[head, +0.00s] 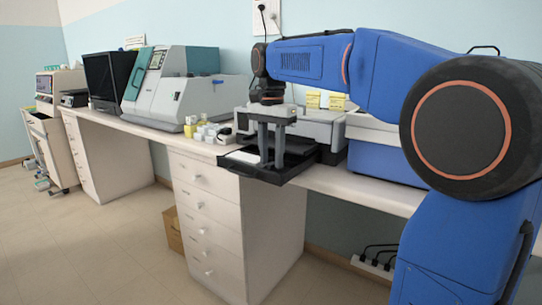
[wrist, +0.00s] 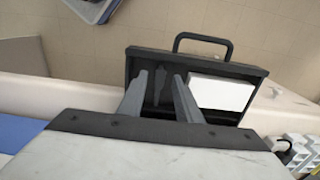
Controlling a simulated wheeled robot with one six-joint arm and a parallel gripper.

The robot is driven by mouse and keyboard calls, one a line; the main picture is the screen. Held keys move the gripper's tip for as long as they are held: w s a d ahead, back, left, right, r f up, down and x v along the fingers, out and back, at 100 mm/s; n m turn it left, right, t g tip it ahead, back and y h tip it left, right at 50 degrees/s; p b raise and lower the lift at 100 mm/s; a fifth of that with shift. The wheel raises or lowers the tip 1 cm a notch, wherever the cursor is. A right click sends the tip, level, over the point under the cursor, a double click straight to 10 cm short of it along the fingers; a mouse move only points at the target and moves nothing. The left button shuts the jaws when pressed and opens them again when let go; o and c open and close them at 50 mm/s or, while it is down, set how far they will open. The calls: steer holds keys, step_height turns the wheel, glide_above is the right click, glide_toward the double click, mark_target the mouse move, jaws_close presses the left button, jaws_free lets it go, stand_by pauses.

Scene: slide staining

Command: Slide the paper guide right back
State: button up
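A black tray (head: 256,173) sticks out over the bench's front edge from a grey machine. In the wrist view the tray (wrist: 133,66) has a loop handle on its far side, and white paper (wrist: 222,93) lies in its right part. My gripper (head: 271,164) points down into the tray, its two grey fingers apart. In the wrist view my gripper (wrist: 160,74) stands left of the paper. A dark narrow shape (wrist: 160,90) shows between the fingers, apparently the paper guide; I cannot tell whether they touch it. In the head view the guide is not distinguishable.
The grey machine (head: 313,127) stands behind the tray, with yellow boxes (head: 325,100) on top. Small white and yellow boxes (head: 207,130) stand left of the tray. A large grey-teal instrument (head: 180,90) is farther left. Drawers (head: 207,205) are below the bench; floor ahead is open.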

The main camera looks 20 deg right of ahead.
mark_target(272, 163)
step_height(272, 163, up, 17)
steer(key=shift+r, duration=0.2)
stand_by(0.6)
steer(key=shift+c, duration=0.3)
